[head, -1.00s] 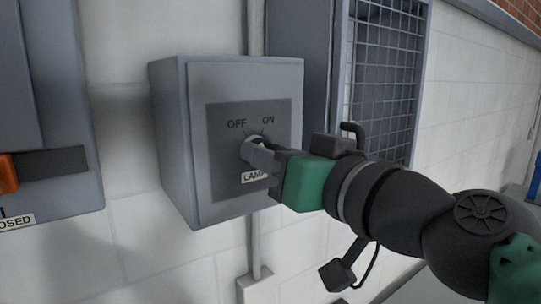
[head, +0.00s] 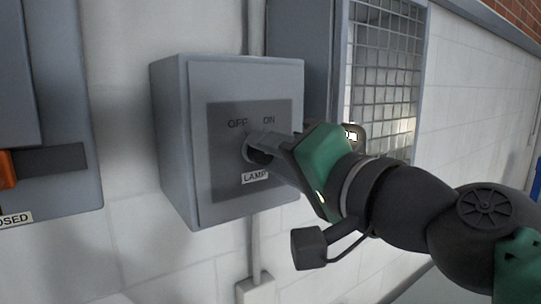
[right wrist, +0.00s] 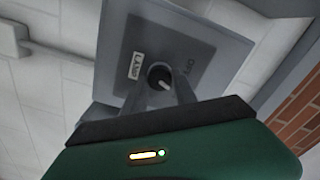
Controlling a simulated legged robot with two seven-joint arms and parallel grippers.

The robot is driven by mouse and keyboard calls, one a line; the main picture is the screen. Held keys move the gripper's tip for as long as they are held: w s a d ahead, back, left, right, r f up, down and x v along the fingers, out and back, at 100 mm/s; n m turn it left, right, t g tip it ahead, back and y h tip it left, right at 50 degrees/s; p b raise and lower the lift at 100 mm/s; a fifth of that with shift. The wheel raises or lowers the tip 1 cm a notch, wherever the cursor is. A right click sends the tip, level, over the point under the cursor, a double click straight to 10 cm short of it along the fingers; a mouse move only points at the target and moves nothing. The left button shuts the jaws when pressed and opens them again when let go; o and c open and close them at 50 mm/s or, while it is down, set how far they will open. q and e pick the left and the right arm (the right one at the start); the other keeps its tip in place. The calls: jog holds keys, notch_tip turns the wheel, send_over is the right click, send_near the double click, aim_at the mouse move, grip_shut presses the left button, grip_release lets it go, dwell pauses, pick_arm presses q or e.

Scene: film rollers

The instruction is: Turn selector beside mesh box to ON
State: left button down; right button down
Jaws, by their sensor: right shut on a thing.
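The selector knob (right wrist: 158,77) is a dark round knob on a grey switch box, with OFF and ON above it and a LAMP label (head: 255,177) below. A pale line on the knob appears to point toward the ON side. My right gripper (head: 262,150) is shut on the knob, with a finger on either side in the right wrist view (right wrist: 160,88). It is rolled, and its fingers hide most of the knob in the head view. The mesh box (head: 385,75) stands right of the switch box, with bright light behind its mesh. My left gripper is out of view.
The grey switch box (head: 175,130) is fixed to a white block wall, with a conduit (head: 256,245) below it. Another grey box with an orange part (head: 6,168) and a partly cut-off label is at the left edge.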

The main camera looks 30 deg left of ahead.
jog(key=shift+w+f+m, duration=0.1)
jog(key=shift+f+m, duration=0.05)
jog(key=shift+m, duration=0.95)
jog(key=c, duration=1.3)
grip_release()
jog(key=o, duration=0.3)
jog(key=shift+w+d, duration=0.1)
jog(key=shift+w, duration=0.05)
jog(key=b+v, duration=0.6)
jog(key=v, duration=1.1)
jog(key=shift+w+b, duration=0.15)
jog(key=shift+b, duration=0.25)
